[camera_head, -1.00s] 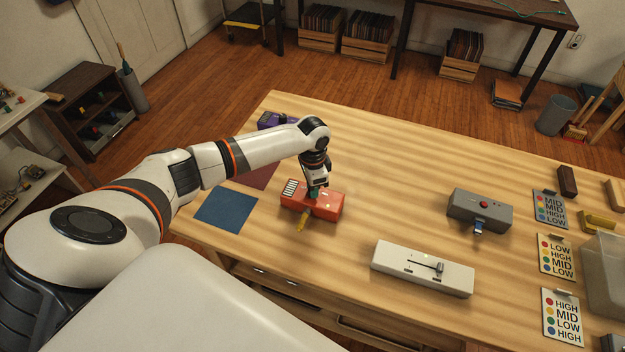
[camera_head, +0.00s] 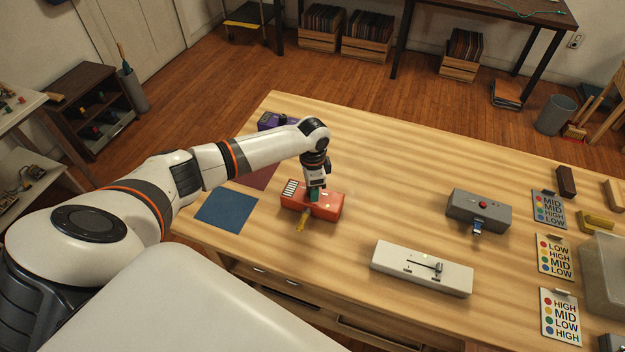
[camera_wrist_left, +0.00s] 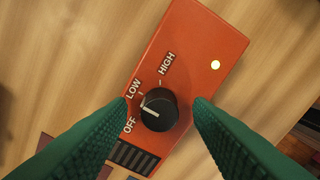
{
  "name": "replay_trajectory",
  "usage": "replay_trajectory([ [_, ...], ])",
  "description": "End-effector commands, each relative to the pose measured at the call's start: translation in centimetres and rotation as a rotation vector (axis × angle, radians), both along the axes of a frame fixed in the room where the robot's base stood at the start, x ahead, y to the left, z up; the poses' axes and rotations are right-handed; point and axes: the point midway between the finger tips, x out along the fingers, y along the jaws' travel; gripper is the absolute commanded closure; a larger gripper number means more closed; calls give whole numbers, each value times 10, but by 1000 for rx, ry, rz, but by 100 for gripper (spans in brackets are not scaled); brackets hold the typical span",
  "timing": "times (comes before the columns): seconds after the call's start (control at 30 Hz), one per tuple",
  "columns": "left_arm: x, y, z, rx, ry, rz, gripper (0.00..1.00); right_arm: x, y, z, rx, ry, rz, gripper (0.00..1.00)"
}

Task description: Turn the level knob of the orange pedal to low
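The orange pedal (camera_head: 328,207) lies on the wooden table in front of my left arm. In the left wrist view its face (camera_wrist_left: 195,50) carries a black round knob (camera_wrist_left: 165,102) and the labels OFF, LOW and HIGH. The knob's white pointer line is directed to the left, between OFF and LOW. My left gripper (camera_head: 313,197) is above the pedal. Its green fingers, in the left wrist view (camera_wrist_left: 160,108), are open, one on each side of the knob, with gaps showing. The head view hides the knob behind the gripper. My right gripper is not in view.

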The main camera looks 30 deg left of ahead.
Motion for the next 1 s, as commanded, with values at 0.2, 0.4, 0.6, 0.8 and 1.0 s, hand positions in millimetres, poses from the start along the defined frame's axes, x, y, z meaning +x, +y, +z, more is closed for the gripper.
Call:
replay_trajectory([
  [0.2,0,0,0,0,0,0,54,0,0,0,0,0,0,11],
  [0.4,1,0,16,-1,-2,0,54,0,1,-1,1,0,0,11],
  [0.6,1,0,58,1,-5,-1,54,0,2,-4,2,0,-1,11],
  [0.8,1,0,96,1,-4,0,54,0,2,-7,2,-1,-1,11],
  [1.0,0,0,117,0,-1,0,54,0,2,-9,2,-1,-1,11],
])
